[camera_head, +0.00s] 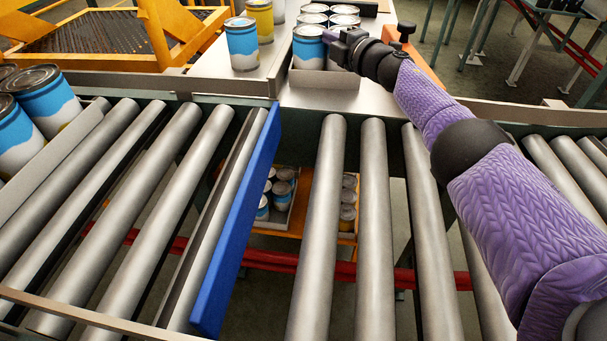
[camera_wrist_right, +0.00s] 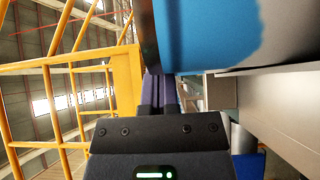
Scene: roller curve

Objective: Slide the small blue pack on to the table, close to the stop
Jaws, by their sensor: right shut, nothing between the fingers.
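The small pack of blue cans (camera_head: 308,47) stands upright in a shallow grey tray (camera_head: 325,80) on the pale metal table (camera_head: 275,93), beyond the rollers. The pack's right side is partly hidden by the gripper and wrist. In the right wrist view the shut fingers (camera_wrist_right: 161,90) point up beside a large blue-and-white can (camera_wrist_right: 205,35). I cannot tell whether they touch it. An orange piece with a black knob (camera_head: 405,30) stands right of the pack. My left gripper is not in view.
A tall blue plate (camera_head: 240,220) stands along the rollers, beside an open gap. More cans (camera_head: 35,95) sit in a tray at the left. Yellow frames (camera_head: 165,35) are behind.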

